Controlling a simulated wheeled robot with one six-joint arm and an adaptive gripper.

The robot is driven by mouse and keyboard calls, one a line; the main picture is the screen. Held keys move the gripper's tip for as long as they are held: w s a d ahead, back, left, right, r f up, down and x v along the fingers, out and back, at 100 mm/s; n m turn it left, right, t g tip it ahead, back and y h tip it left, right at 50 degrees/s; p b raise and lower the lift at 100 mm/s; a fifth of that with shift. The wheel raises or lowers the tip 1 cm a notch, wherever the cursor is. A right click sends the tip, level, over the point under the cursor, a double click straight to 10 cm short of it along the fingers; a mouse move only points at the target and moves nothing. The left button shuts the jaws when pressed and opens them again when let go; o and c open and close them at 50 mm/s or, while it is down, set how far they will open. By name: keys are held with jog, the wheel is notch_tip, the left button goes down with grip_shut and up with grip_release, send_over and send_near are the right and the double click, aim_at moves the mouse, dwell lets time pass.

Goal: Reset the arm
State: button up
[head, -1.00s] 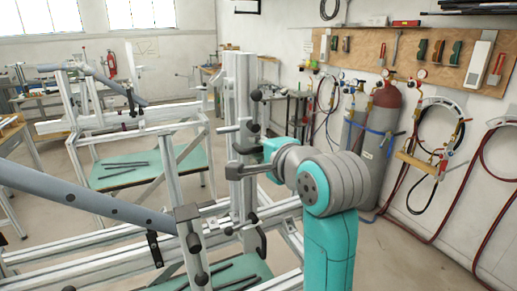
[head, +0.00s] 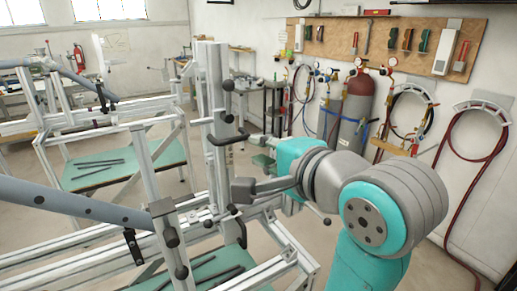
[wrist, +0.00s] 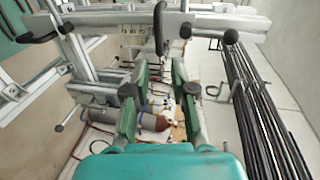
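My arm (head: 380,215), teal with grey joints, reaches up from the lower right of the head view, beside the aluminium frame jig (head: 212,125). In the wrist view my gripper (wrist: 160,85) has two green fingers well apart, with only background visible between them. It is open and holds nothing. The jig's beams and black clamp handles (wrist: 159,28) lie across the top of the wrist view. I cannot tell how close they are to the fingers.
A blue-grey tube (head: 75,200) lies along the near jig. A second jig (head: 110,122) stands behind at left. Gas cylinders (head: 356,112), hoses (head: 470,150) and a tool board (head: 375,45) line the right wall. Floor shows between arm and wall.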

jog(key=s+d+f+n+t+h, duration=0.15)
jog(key=d+f, duration=0.25)
jog(key=f, duration=0.7)
jog(key=s+d+f+n+h, duration=0.1)
jog(key=s+d+f+h, duration=0.2)
jog(key=f, duration=0.9)
jog(key=s+d+f+n, duration=0.1)
jog(key=s+d+f, duration=0.3)
jog(key=f, duration=0.7)
jog(key=s+d+f+n+h, duration=0.1)
jog(key=s+d+f, duration=0.25)
jog(key=s, duration=0.35)
jog(key=s+d+f+n+h, duration=0.2)
jog(key=s+d+f, duration=0.1)
jog(key=s+f, duration=0.25)
jog(key=s+d+n, duration=0.1)
jog(key=s+n, duration=0.1)
jog(key=s, duration=0.7)
jog(key=s+d+r+n+h, duration=0.1)
jog(key=s+n, duration=0.1)
jog(key=s, duration=0.8)
jog(key=shift+d+n, duration=0.25)
jog(key=shift+n, duration=0.1)
jog(key=shift+s+r, duration=0.1)
